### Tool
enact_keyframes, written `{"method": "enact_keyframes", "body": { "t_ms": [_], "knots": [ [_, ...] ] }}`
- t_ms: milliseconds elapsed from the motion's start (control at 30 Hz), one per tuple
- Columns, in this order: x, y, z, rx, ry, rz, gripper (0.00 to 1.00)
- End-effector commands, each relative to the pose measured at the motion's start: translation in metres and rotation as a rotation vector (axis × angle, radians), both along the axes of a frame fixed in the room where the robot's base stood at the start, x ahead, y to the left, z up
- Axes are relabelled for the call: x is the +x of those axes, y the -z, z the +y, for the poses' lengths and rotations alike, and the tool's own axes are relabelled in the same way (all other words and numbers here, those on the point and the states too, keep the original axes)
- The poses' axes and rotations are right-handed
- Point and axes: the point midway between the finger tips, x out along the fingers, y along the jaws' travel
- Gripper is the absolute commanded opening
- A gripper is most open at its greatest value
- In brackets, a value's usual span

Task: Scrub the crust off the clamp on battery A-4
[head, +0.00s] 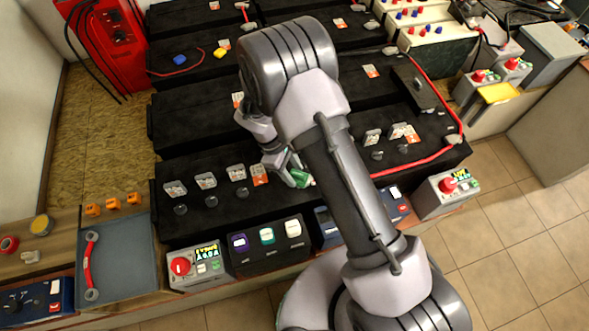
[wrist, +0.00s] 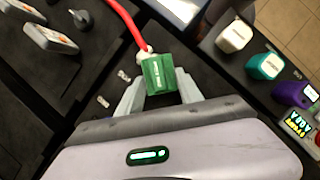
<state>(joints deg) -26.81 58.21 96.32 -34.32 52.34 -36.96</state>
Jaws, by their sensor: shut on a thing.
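My gripper (head: 291,172) is over the front row of black batteries, partly hidden by my arm in the head view. In the wrist view my gripper (wrist: 160,88) is shut on a green block-like tool (wrist: 157,72), likely the brush. The tool also shows in the head view (head: 300,178). At its far end, a red cable (wrist: 127,22) runs to a pale, crusty clamp (wrist: 144,51). The tool is at or touching this clamp; I cannot tell which. Pale bits (wrist: 124,75) lie on the black top beside it. I cannot read the battery's label.
A button box (head: 195,266) and a box with purple, teal and white caps (head: 268,262) line the front edge. Upright pale tags (head: 206,181) stand on the batteries.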

Motion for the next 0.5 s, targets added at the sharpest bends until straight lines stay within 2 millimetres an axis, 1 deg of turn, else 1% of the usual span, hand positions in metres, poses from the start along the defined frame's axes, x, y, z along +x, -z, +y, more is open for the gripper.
{"method": "enact_keyframes", "body": {
  "t_ms": [33,100,500],
  "knots": [
    [0.000,-0.010,0.000,0.001,0.001,-0.002,0.10],
    [0.000,-0.025,0.000,0.001,0.003,-0.002,0.10],
    [-0.003,-0.060,0.000,0.001,0.009,-0.001,0.10]
  ]
}}
